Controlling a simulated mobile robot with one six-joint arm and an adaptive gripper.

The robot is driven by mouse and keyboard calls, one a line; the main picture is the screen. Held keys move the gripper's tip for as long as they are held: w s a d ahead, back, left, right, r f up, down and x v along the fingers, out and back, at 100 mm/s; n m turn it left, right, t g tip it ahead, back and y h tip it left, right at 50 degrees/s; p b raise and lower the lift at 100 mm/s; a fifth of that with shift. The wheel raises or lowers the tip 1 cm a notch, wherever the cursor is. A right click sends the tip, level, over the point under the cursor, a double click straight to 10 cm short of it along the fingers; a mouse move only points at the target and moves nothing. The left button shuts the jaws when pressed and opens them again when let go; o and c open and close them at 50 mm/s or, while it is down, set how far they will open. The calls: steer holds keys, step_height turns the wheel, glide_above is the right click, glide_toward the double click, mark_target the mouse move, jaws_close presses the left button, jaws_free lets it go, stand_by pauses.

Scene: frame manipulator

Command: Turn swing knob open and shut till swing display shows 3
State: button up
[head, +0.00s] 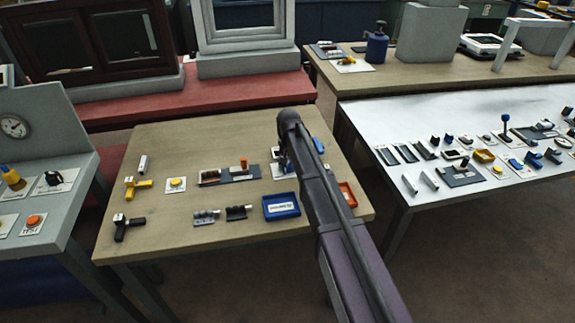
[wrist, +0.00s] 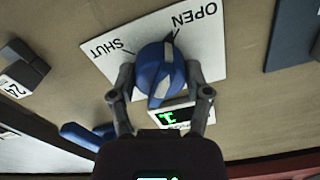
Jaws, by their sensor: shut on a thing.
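The swing knob (wrist: 160,72) is blue with pale stripes and sits on a white plate (wrist: 112,66) marked SHUT on the left and OPEN at upper right. Its upper stripe lies close to the OPEN line. My gripper (wrist: 159,74) is shut on the knob, one finger on each side. The swing display (wrist: 184,115) is just below the knob, with a green figure, partly hidden by my gripper; I cannot read it surely. In the head view, my arm hides most of the knob area on the wooden table (head: 150,190).
A blue tray (head: 282,206) and a red tray (head: 348,194) flank my arm. Several small fixtures and a yellow button (head: 176,184) stand left. In the wrist view, a grey block marked 24 (wrist: 22,68) and a blue piece (wrist: 85,133) are near.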

steer(key=shift+m, duration=0.5)
steer(key=o, duration=1.2)
